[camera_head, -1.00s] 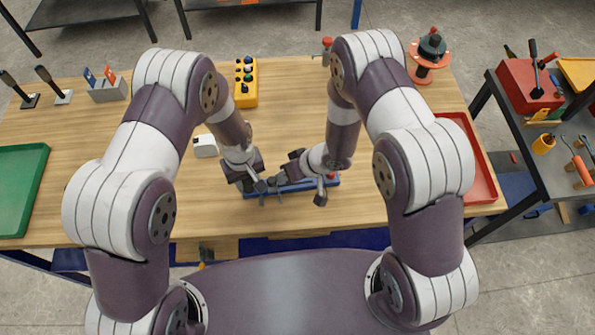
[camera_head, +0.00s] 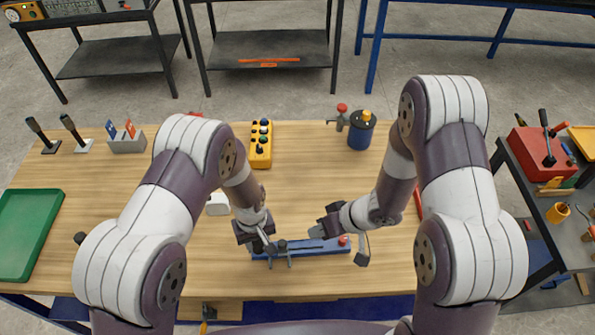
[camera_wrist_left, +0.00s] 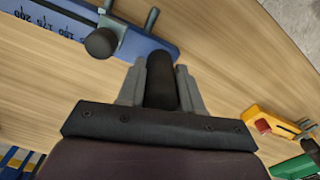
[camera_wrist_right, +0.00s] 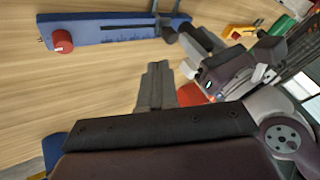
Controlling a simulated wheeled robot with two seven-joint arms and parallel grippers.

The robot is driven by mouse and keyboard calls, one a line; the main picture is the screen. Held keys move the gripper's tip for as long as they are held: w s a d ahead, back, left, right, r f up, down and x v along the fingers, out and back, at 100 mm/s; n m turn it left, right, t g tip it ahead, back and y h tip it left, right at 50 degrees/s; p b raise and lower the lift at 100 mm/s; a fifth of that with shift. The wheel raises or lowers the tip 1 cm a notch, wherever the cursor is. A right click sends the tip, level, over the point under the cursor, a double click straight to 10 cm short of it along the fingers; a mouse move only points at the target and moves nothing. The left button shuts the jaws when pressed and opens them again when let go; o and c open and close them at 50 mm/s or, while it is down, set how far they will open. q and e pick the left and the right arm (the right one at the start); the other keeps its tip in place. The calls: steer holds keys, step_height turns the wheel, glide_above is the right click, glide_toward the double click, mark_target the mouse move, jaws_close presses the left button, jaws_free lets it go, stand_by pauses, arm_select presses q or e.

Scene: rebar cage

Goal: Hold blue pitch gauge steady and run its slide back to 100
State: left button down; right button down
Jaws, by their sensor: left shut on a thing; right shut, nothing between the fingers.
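The blue pitch gauge (camera_head: 318,247) lies on the wooden table, with a red knob (camera_head: 344,240) at its right end. My left gripper (camera_head: 262,243) is shut on a black upright grip (camera_wrist_left: 160,80) at the gauge's left end. The slide's black knob (camera_wrist_left: 101,42) and grey prongs stand just beside it. In the left wrist view, scale marks 200, 175 and 150 show (camera_wrist_left: 48,22); the slide's exact reading is hidden. My right gripper (camera_head: 318,232) is shut and empty, apart from the gauge; the right wrist view shows its fingers (camera_wrist_right: 155,82) clear of the bar.
A yellow button box (camera_head: 260,146) and a white block (camera_head: 218,204) lie behind the gauge. A green tray (camera_head: 28,232) is far left. A blue canister (camera_head: 361,132) stands at the back. The table behind my right gripper is clear.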

arm_select(q)
steer(key=c, duration=0.7)
jaws_free()
steer(key=shift+o, duration=0.2)
steer(key=shift+r, duration=0.1)
